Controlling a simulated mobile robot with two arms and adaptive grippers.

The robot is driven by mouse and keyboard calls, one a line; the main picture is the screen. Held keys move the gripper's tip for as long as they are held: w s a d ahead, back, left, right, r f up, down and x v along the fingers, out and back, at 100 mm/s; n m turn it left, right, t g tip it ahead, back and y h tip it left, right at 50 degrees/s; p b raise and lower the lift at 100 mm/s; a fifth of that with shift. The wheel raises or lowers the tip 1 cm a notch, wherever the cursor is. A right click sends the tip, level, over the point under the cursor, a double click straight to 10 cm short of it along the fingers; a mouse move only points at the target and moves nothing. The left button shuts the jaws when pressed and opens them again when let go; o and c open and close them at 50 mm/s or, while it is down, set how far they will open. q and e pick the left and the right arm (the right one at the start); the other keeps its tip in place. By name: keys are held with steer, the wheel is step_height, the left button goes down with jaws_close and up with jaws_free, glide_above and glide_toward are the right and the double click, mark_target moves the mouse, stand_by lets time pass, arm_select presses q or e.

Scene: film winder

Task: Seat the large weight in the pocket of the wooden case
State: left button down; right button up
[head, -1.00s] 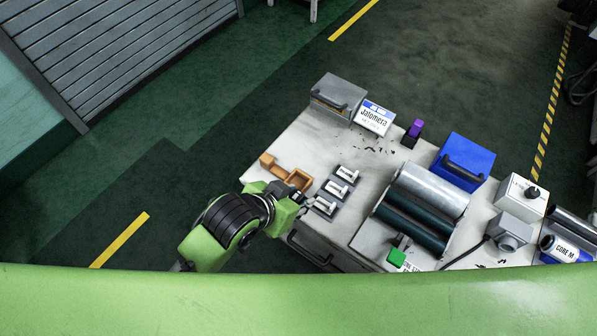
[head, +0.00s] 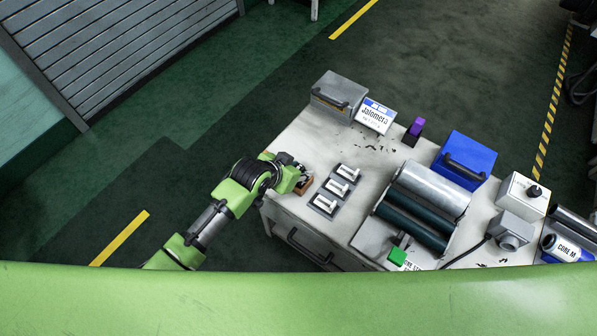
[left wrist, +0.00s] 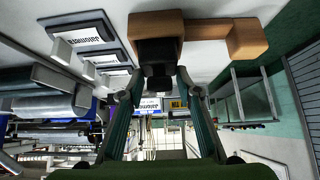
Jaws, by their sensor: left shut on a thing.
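The wooden case (head: 305,186) is at the table's near left end in the head view, mostly hidden by my left gripper (head: 299,176). The left wrist view shows its orange-brown wood (left wrist: 155,22) with a side part (left wrist: 247,40). My left gripper is shut on a dark block, the large weight (left wrist: 158,70), held between its fingertips right at the case. The weight's end meets or overlaps the case's edge in that view. I cannot tell whether it is inside the pocket. My right gripper is not in view.
Dark trays with white pieces (head: 337,189) lie just right of the case. Beyond them are a roller machine (head: 431,190), a blue box (head: 464,161), a grey box (head: 337,97) and a sign (head: 374,117). The table is clear behind the case.

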arm_select(q)
steer(key=shift+f, duration=0.7)
steer(key=shift+f, duration=0.15)
steer(key=c, duration=1.5)
jaws_free()
steer(key=shift+s+r, duration=0.1)
steer(key=shift+r, duration=0.1)
steer(key=p+v, duration=0.1)
steer(key=v, duration=1)
steer(key=shift+s+a+r, duration=0.2)
steer(key=shift+s+r, duration=0.05)
